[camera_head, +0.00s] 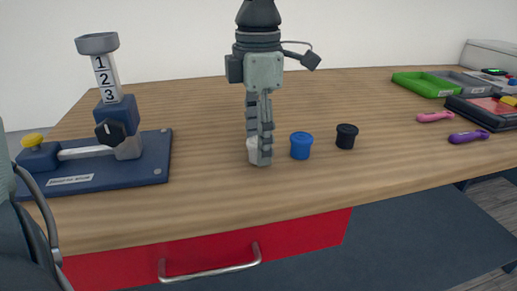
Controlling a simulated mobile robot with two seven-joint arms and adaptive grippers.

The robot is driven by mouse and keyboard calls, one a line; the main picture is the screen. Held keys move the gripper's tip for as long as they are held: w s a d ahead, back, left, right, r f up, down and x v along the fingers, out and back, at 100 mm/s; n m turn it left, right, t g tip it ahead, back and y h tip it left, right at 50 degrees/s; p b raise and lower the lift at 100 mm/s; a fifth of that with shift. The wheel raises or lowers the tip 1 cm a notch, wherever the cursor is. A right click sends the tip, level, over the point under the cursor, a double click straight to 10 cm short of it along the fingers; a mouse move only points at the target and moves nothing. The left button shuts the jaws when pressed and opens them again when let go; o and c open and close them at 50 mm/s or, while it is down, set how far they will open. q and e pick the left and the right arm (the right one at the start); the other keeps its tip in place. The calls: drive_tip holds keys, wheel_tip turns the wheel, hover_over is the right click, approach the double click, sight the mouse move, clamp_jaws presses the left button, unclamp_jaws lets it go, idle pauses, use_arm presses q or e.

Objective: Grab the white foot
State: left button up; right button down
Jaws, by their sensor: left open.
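The white foot (252,151) stands on the wooden table, mostly hidden behind the fingers of my left gripper (261,157). The left gripper points straight down with its fingertips at the foot's height, low over the table. Its jaws are open, seen nearly edge-on, with the fingers overlapping in the picture. Whether they touch the foot cannot be told. A blue foot (301,146) and a black foot (346,136) stand in a row to the right of it. My right gripper is not in view.
A blue press-like device (117,150) with a numbered column stands at the left. Pink (435,117) and purple (468,137) pieces lie at the right, near green (422,84) and dark trays. A red drawer (300,236) is under the front edge.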

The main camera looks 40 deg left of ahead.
use_arm(q)
drive_tip(key=c, duration=1.2)
drive_tip(key=shift+r, duration=0.1)
